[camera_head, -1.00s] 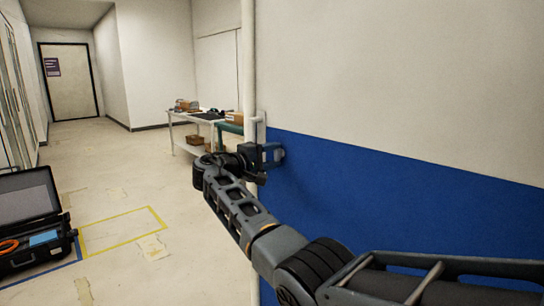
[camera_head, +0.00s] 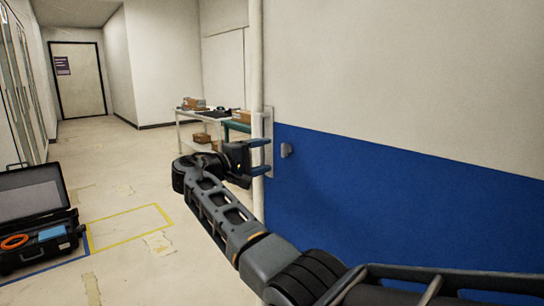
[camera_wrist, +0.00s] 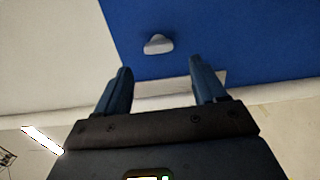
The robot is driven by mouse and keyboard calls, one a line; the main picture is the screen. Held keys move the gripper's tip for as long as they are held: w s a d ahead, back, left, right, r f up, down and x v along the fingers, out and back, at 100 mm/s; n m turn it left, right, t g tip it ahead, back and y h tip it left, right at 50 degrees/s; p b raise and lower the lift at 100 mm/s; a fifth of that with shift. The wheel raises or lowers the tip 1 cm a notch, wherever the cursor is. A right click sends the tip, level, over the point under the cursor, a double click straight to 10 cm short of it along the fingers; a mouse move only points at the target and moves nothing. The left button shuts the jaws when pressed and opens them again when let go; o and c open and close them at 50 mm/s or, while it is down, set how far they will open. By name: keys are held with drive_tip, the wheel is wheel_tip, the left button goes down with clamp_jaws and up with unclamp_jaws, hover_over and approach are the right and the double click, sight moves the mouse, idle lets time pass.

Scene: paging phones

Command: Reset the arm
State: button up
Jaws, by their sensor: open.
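My arm reaches forward and to the left across the head view. My gripper (camera_head: 268,156) is open and empty in front of the white vertical pipe at the wall's edge. Its two dark blue fingers point right, one above the other. A small pale knob (camera_head: 286,150) sticks out of the blue wall panel just right of the fingertips, with a visible gap. In the wrist view my gripper (camera_wrist: 160,67) shows its fingers apart, and the knob (camera_wrist: 158,44) lies beyond them, touched by neither.
A blue and white wall (camera_head: 400,200) fills the right side, close to my arm. A white table (camera_head: 203,117) with boxes stands behind my gripper. An open black case (camera_head: 35,220) lies at the left, beside a yellow floor outline (camera_head: 128,227). Open floor leads to a far door.

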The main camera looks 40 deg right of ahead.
drive_tip(key=shift+a, duration=0.65)
